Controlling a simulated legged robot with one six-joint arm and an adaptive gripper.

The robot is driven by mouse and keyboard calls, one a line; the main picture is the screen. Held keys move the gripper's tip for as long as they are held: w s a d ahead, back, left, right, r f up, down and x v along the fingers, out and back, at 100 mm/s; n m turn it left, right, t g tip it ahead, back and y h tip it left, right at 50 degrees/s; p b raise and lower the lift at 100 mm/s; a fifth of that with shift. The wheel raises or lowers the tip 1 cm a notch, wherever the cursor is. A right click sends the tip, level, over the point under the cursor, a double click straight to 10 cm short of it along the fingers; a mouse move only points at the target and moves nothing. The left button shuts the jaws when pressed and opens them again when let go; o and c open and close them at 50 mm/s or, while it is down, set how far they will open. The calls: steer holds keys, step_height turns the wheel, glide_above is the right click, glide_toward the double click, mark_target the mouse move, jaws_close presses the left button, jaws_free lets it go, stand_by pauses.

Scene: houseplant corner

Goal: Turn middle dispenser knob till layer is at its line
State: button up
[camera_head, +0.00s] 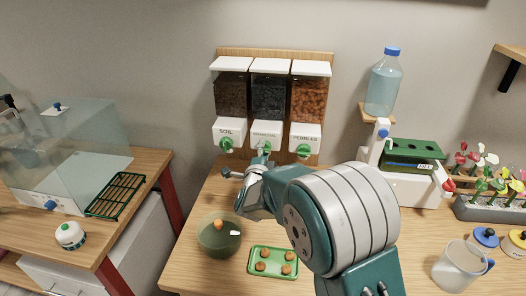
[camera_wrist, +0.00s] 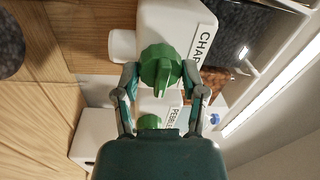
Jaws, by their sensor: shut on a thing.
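The middle dispenser (camera_head: 269,95) has a dark fill and a white lid. Its label is partly readable as charcoal. Its green knob (camera_wrist: 160,68) sits between the fingertips of my gripper (camera_wrist: 160,85), which is shut on it. In the head view my gripper (camera_head: 262,155) reaches up to this knob and covers part of it. A dark green glass bowl (camera_head: 218,243) stands on the table below and left of the dispensers. An orange ball and a small white piece show in it. No layer or line can be made out in it.
The soil dispenser (camera_head: 230,95) and pebbles dispenser (camera_head: 309,97) flank the middle one closely, each with a green knob. A green tray (camera_head: 272,274) with several brown pieces lies on the table front. A clear jug (camera_head: 456,268) stands at right.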

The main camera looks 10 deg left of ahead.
steer(key=o, duration=1.1)
steer(key=shift+d+f, duration=0.1)
steer(key=shift+f, duration=0.15)
steer(key=shift+o, duration=0.2)
steer(key=shift+r, duration=0.1)
steer(key=s+f, duration=0.1)
steer(key=s, duration=1)
steer(key=shift+s+d, duration=0.3)
steer(key=shift+s, duration=0.1)
